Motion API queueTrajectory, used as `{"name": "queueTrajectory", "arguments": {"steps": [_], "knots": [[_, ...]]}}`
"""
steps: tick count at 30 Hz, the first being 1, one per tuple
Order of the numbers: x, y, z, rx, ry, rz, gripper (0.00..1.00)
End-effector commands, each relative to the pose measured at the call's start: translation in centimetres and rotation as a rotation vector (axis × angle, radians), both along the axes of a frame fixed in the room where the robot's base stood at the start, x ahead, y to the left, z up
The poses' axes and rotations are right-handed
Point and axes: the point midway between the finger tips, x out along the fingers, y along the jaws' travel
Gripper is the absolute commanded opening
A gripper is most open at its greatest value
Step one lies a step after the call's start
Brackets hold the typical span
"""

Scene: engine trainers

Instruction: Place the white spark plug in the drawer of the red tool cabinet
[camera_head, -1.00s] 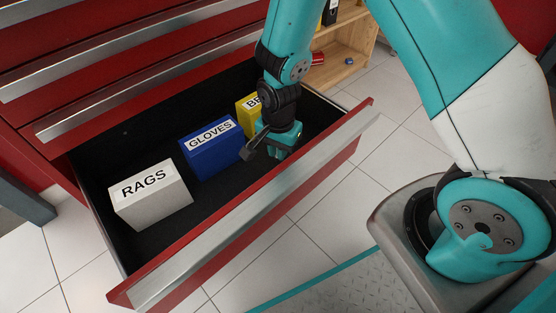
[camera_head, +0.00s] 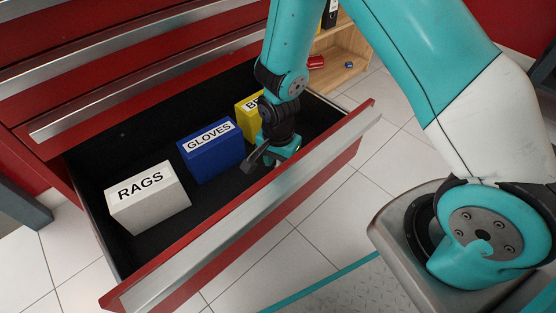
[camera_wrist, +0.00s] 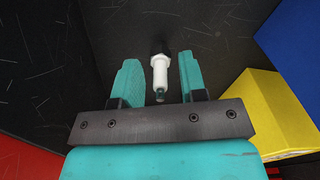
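The white spark plug (camera_wrist: 160,72) shows in the wrist view between the two teal fingers of my gripper (camera_wrist: 162,80). A gap shows on each side of it, so the fingers are open around it and not touching it. Its dark tip is against the black drawer floor; whether it rests there I cannot tell. In the head view my gripper (camera_head: 284,152) is low inside the open drawer (camera_head: 240,232) of the red tool cabinet (camera_head: 120,95), close behind the drawer front. The spark plug is hidden in that view.
In the drawer stand a white RAGS box (camera_head: 150,208), a blue GLOVES box (camera_head: 213,158) and a yellow box (camera_head: 246,110), partly hidden by my arm. The yellow box is close to my gripper in the wrist view (camera_wrist: 262,105). A wooden shelf (camera_head: 340,68) stands behind.

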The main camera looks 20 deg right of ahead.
Motion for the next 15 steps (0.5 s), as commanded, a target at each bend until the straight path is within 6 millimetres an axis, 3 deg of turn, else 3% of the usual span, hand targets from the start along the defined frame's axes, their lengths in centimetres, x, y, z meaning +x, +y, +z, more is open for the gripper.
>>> {"name": "queueTrajectory", "arguments": {"steps": [5, 15], "knots": [[0.1, 0.0, 2.3, 0.002, -0.004, 0.0, 0.39], [0.1, 0.0, 9.7, 0.001, -0.003, 0.0, 0.39]]}}
